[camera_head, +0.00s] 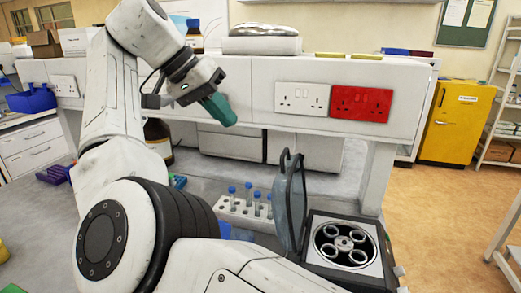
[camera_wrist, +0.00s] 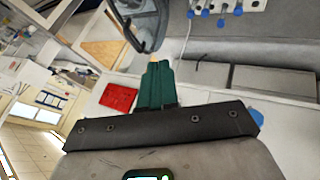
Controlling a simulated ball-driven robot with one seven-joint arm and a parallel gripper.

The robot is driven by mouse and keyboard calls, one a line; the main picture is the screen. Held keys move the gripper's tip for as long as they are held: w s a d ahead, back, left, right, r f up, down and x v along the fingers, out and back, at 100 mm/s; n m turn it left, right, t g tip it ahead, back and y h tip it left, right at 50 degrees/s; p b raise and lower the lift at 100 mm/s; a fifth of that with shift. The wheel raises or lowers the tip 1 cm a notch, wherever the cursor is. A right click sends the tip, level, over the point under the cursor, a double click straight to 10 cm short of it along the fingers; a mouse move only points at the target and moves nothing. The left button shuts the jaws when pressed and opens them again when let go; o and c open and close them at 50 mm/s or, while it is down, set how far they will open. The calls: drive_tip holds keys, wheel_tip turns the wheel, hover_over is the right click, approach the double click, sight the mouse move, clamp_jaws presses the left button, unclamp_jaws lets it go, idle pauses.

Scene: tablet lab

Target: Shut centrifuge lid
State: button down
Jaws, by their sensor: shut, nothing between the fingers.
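The centrifuge (camera_head: 345,250) stands on the bench at the lower right of the head view, its rotor with several tube holders uncovered. Its grey lid (camera_head: 291,200) stands upright, open, at the left side of the body. The lid also shows at the top of the wrist view (camera_wrist: 148,22). My gripper (camera_head: 229,121) has green fingers and is shut and empty, above and to the left of the lid, in front of the shelf. In the wrist view its fingers (camera_wrist: 157,68) point towards the lid, which looks apart from them in the head view. The lower front of the centrifuge is cut off.
A white rack (camera_head: 240,212) with several blue-capped tubes stands left of the lid. A shelf unit with white and red sockets (camera_head: 361,102) runs behind. A brown bottle (camera_head: 158,140) stands behind my arm. A yellow cabinet (camera_head: 455,122) stands far right beyond open floor.

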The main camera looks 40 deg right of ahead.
drive_tip(key=s+d+f, duration=0.5)
drive_tip(key=d+f, duration=0.2)
drive_tip(key=shift+d+f, duration=0.15)
drive_tip(key=shift+d, duration=0.1)
drive_tip(key=shift+s, duration=0.1)
